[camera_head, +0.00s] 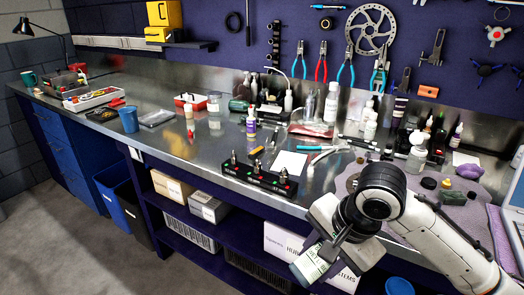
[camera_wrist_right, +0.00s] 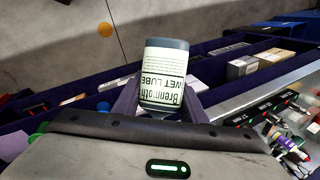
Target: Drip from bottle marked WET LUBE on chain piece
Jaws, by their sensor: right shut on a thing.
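My right gripper (camera_head: 326,240) is shut on the bottle marked WET LUBE (camera_head: 310,264) and holds it tilted, in front of the bench's front edge. In the right wrist view the bottle (camera_wrist_right: 164,72) sits between the two fingers (camera_wrist_right: 160,100); it has a dark end and a pale label reading WET LUBE. The bottle's nozzle cannot be made out. I cannot pick out the chain piece with certainty among the small things on the bench. My left gripper is not in view.
A black holder with red lights (camera_head: 260,181) stands at the bench's front edge, beside a white card (camera_head: 289,163). Several bottles (camera_head: 370,125) and tools crowd the back right. A grey mat (camera_head: 465,215) lies at the right. A blue cup (camera_head: 129,119) stands left.

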